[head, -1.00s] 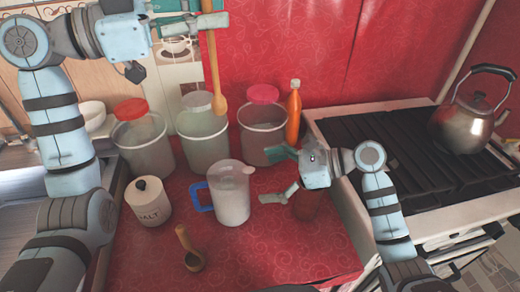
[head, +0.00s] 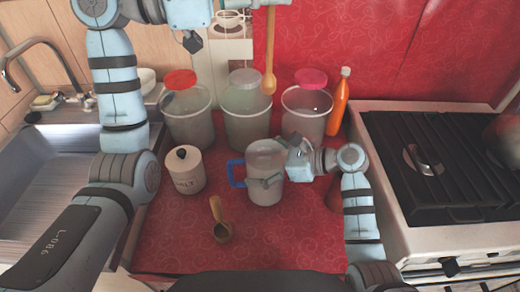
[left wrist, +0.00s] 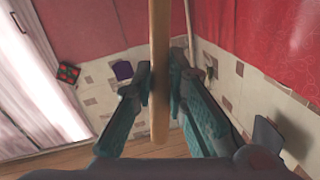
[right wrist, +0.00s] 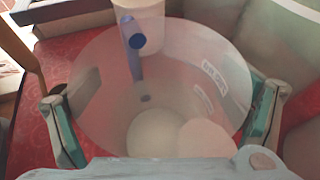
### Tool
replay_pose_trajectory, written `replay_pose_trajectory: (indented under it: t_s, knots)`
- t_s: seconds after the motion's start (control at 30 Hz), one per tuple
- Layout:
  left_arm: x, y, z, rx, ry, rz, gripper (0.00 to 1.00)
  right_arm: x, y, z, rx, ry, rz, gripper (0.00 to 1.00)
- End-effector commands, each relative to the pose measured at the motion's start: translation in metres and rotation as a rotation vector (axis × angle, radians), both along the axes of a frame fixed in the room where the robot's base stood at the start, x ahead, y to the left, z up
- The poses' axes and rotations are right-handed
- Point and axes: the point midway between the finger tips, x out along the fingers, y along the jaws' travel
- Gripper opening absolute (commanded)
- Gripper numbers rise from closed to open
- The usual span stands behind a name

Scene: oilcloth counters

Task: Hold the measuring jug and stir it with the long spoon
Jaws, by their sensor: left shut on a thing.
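The measuring jug (head: 266,192) is clear with a blue handle on its left and pale contents. It stands upright on the red counter. My right gripper (head: 278,162) is at the jug from the right. In the right wrist view its fingers (right wrist: 162,100) are apart, one on each side of the jug; whether they touch it I cannot tell. The long wooden spoon (head: 270,50) hangs upright, bowl down, high above and behind the jug. My left gripper (left wrist: 162,75) is shut on its handle (left wrist: 160,40); in the head view the grip is at the top edge.
A salt pot (head: 187,176) and a small wooden scoop (head: 221,222) are left of the jug. Three lidded canisters (head: 248,115) and an orange bottle (head: 338,105) stand behind. The sink (head: 60,165) is left, the stove (head: 450,160) right. The counter's front is mostly clear.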

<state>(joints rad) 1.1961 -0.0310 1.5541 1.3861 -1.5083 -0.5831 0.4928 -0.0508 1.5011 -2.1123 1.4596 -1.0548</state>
Motion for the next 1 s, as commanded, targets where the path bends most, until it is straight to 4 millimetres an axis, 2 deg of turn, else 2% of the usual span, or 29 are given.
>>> replay_pose_trajectory:
  t_s: [0.03, 0.3, 0.4, 0.47, 0.53, 0.7, 0.8, 1.0]
  knots:
    - [0.0, 0.0, 0.0, 0.0, 0.0, 0.0, 0.0, 0.0, 0.0, 0.0, 0.0, 0.0, 0.0, 0.76]
    - [0.0, 0.0, 0.0, 0.0, 0.0, 0.0, 0.0, 0.0, 0.0, 0.0, 0.0, 0.0, 0.0, 0.33]
    - [0.0, 0.0, 0.0, 0.0, 0.0, 0.0, 0.0, 0.0, 0.0, 0.0, -0.001, 0.0, 0.0, 0.19]
    - [0.001, 0.0, -0.003, 0.001, 0.008, 0.0, 0.0, 0.0, 0.0, 0.0, -0.001, 0.0, 0.0, 0.19]
    - [0.004, 0.0, -0.016, 0.001, 0.039, 0.0, 0.0, 0.0, -0.001, 0.0, -0.001, 0.0, 0.0, 0.19]
    - [0.014, 0.001, -0.078, 0.002, 0.11, 0.001, 0.0, 0.0, -0.001, 0.0, -0.001, 0.0, -0.001, 0.19]
    - [0.015, 0.001, -0.103, 0.003, 0.151, 0.001, 0.0, 0.0, -0.001, 0.0, -0.001, 0.0, -0.001, 0.19]
    - [0.015, 0.001, -0.115, 0.005, 0.212, 0.0, 0.0, 0.0, -0.001, -0.001, -0.002, 0.0, -0.001, 0.19]
